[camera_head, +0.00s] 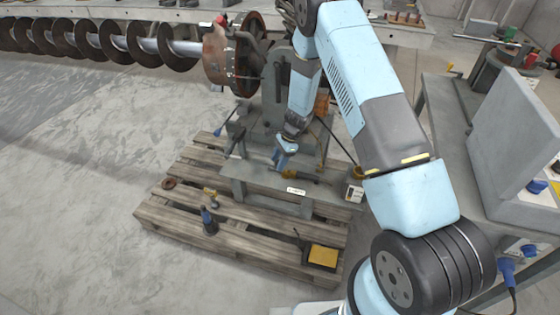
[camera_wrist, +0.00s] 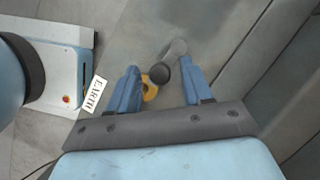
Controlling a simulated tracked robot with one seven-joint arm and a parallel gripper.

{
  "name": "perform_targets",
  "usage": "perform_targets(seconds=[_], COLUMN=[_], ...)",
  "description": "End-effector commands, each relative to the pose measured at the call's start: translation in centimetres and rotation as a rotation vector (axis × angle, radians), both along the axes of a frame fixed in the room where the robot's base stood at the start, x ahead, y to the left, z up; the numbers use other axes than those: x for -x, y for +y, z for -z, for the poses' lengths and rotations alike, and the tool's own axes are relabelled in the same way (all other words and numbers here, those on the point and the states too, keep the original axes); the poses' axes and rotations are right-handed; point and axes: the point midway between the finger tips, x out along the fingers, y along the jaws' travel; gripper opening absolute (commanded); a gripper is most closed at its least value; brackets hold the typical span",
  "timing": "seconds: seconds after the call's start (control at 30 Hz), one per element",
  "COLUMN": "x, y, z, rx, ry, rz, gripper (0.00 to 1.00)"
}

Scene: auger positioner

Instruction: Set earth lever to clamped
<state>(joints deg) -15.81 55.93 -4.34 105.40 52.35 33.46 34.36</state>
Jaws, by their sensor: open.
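In the head view my gripper (camera_head: 284,152) points down just above the bench, close behind the label, and the lever is hard to make out.
The grey bench (camera_head: 240,172) stands on a wooden pallet (camera_head: 180,210). A yellow-topped tray (camera_head: 322,256) and a blue-and-dark tool (camera_head: 209,222) lie on the pallet. A large auger (camera_head: 125,42) is behind left. A grey cabinet (camera_head: 515,140) stands right. Floor at left is clear.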

Motion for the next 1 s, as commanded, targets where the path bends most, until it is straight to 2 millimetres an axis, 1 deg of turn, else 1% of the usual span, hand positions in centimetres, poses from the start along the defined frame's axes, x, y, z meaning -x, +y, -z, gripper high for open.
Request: perform_targets(seconds=[0.13, 0.23, 0.5, 0.7, 0.83, 1.0], x=[-0.2, -0.4, -1.1, -1.5, -1.7, -1.8], y=[-0.3, -0.8, -2.8, -4.0, -4.6, -4.9], z=[-0.9, -2.2, -7.2, -10.3, -11.7, -12.5], rx=[0.000, -0.001, 0.000, 0.000, 0.000, 0.000], ry=[-0.002, -0.003, -0.003, -0.002, 0.000, 0.000], rz=[0.001, 0.000, 0.001, 0.001, 0.000, 0.001], gripper=[0.50, 0.50, 0.50, 0.50, 0.50, 0.50])
